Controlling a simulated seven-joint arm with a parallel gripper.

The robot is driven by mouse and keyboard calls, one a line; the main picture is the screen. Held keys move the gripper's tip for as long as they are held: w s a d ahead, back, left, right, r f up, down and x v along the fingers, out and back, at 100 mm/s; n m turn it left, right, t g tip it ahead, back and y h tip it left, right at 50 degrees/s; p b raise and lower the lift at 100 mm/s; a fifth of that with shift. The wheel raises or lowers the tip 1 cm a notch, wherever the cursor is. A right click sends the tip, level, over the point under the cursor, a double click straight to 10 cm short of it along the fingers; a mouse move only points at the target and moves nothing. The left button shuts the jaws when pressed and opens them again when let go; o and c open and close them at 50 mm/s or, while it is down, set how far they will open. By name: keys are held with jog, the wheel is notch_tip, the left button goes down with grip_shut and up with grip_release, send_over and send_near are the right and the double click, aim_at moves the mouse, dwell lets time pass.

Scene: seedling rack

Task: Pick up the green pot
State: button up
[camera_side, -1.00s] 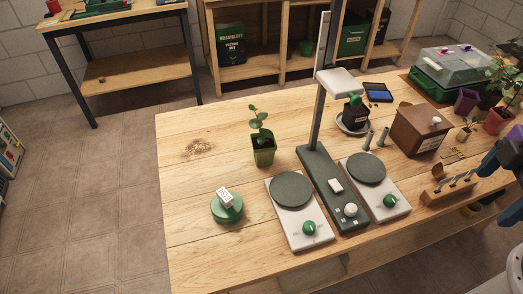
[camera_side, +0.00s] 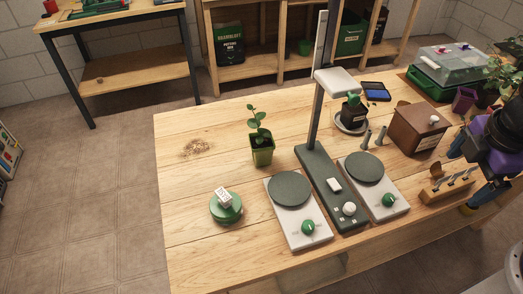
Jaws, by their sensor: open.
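The green pot (camera_side: 262,156) is a small, square, glossy olive-green pot. It stands upright on the wooden table, left of the scale column and behind the left scale plate, with a leafy seedling (camera_side: 257,122) rising from it. My gripper (camera_side: 465,177) is at the right edge, dark and purple with two blue-tipped fingers spread apart. It is open and empty, far to the right of the pot, beside the wooden holder. Part of my arm is cut off by the picture edge.
Between gripper and pot stand a brown box (camera_side: 418,131), a wooden holder (camera_side: 447,191), two scales (camera_side: 298,227) (camera_side: 384,208) and a tall column (camera_side: 316,110). A green round object (camera_side: 226,213) with a white block lies front left.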

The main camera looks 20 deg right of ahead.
jog(key=w+a+f+n+t+h, duration=0.25)
jog(key=w+a+n, duration=0.2)
jog(key=w, duration=0.45)
jog(key=n+t+y, duration=0.2)
jog(key=n+t, duration=0.8)
jog(key=n, duration=0.5)
send_near(265, 148)
jog(key=s, duration=0.1)
jog(key=s+r, duration=0.1)
jog(key=shift+s+d+r+g, duration=0.1)
jog(key=shift+s+r+g, duration=0.15)
jog(key=shift+s+r, duration=0.1)
jog(key=shift+w+f+n+y, duration=0.2)
jog(key=shift+w+n+y, duration=0.05)
jog(key=shift+w, duration=0.05)
jog(key=x, duration=1.1)
jog(key=shift+w+f, duration=0.15)
jog(key=shift+w, duration=0.15)
jog(key=shift+a+x, duration=0.1)
jog(key=shift+x, duration=1.15)
jog(key=shift+a+x, duration=0.15)
jog(key=shift+x, duration=1.1)
jog(key=c, duration=1.1)
